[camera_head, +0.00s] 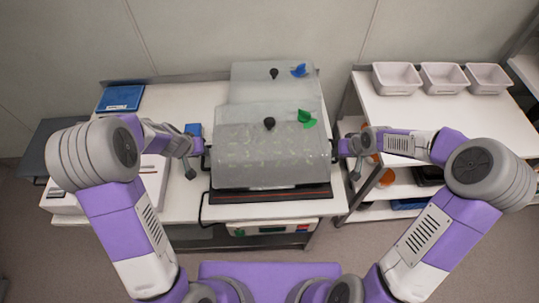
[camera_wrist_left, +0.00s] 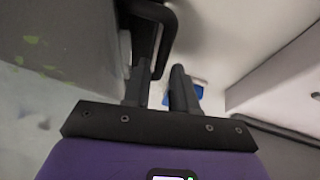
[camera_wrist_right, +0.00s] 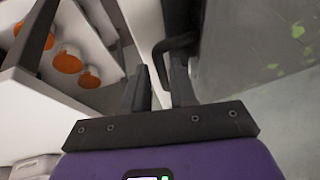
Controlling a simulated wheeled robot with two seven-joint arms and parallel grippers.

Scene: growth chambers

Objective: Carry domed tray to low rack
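A domed tray (camera_head: 262,155) with a clear grey lid, black knob and green tag sits on a dark, red-edged base (camera_head: 270,196) on the middle bench. Small green seedlings show through the lid. My left gripper (camera_head: 199,148) is at its left side handle; in the left wrist view that black handle (camera_wrist_left: 168,38) runs close to the fingertips. My right gripper (camera_head: 343,148) is at the right side; its handle (camera_wrist_right: 175,46) shows near the fingertips. Both pairs of fingers look apart; I cannot tell whether they touch the handles.
A second domed tray (camera_head: 274,88) with a blue tag stands directly behind. At right, a shelved rack (camera_head: 440,125) holds three white bins on top, with orange items (camera_wrist_right: 68,60) lower down. A blue pad (camera_head: 120,98) lies at the bench's back left.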

